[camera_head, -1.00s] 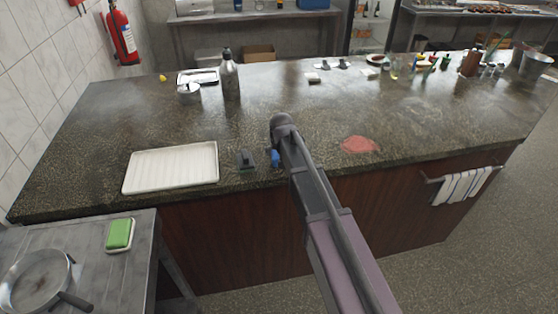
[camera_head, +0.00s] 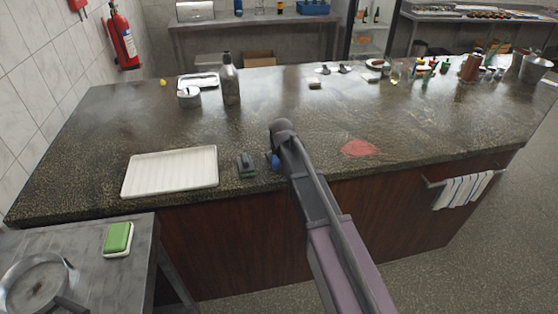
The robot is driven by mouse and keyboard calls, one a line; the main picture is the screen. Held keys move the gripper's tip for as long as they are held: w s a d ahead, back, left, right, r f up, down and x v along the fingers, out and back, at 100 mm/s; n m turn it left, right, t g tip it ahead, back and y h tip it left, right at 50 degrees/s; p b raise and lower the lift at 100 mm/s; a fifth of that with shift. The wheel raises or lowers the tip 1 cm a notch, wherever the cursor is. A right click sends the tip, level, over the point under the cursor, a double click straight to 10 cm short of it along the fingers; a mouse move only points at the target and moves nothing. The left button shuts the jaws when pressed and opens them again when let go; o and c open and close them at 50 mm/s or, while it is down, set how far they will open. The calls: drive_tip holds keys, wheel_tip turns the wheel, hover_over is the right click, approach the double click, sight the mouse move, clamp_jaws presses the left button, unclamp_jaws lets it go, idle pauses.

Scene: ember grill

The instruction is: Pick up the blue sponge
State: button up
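A small blue patch (camera_head: 275,161) shows at the left edge of my arm, near the counter's front edge. It may be the blue sponge, but my arm hides most of it and I cannot tell for sure. My arm reaches up from the bottom right and bends at a dark joint over the counter. My gripper is hidden behind the arm, so its fingers and anything in them do not show. A small dark grey-green block (camera_head: 246,165) lies on the counter just left of the blue patch.
A white ribbed tray (camera_head: 171,187) lies left on the dark counter (camera_head: 120,120). A green sponge (camera_head: 118,236) and a pan (camera_head: 36,285) are on the lower-left metal table. A bottle (camera_head: 231,80) stands farther back. A red patch (camera_head: 359,148) lies right of my arm.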

drive_tip(key=shift+f, duration=0.25)
idle(0.3)
drive_tip(key=c, duration=0.8)
